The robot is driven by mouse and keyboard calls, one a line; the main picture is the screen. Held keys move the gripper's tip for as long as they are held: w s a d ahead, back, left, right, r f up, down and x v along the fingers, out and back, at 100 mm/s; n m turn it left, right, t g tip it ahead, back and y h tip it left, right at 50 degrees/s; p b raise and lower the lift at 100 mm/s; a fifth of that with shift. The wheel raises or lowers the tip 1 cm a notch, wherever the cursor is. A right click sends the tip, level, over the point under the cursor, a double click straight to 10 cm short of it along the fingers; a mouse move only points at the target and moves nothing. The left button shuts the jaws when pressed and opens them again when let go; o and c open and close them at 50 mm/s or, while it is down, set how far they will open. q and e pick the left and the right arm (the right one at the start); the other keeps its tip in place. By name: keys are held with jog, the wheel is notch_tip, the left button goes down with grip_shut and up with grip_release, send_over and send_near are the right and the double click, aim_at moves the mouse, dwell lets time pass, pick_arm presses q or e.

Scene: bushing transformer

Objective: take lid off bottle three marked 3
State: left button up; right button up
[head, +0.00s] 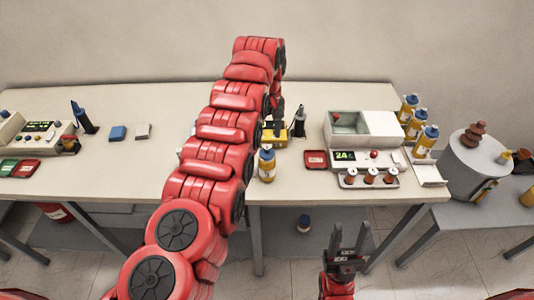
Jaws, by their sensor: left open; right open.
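A yellow-and-white bottle with a blue top (266,166) stands upright near the table's front edge, just right of my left arm. Three similar bottles stand in a row at the table's right: a back one (407,108), a middle one (416,125) and a front one (427,142). The number marks are too small to read. My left gripper (278,122) is open, mostly hidden behind my red arm, over the back of the table beyond the single bottle. My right gripper (348,241) is open and empty, fingers up, in front of the table.
A yellow box (297,143) and a white open-topped device (362,130) stand on the table (90,190). A rack with copper-coloured pieces (369,179) is near the front edge. A grey transformer (474,165) stands at right.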

aim_at(267, 148)
pick_arm(q)
jog(key=shift+f+p, duration=0.55)
jog(key=shift+p, duration=0.05)
notch_tip(267, 148, down, 4)
jog(key=shift+a+r+p, duration=0.1)
jog(key=shift+r+p, duration=0.15)
jog(key=shift+p, duration=0.7)
jog(key=shift+f, duration=0.15)
grip_shut()
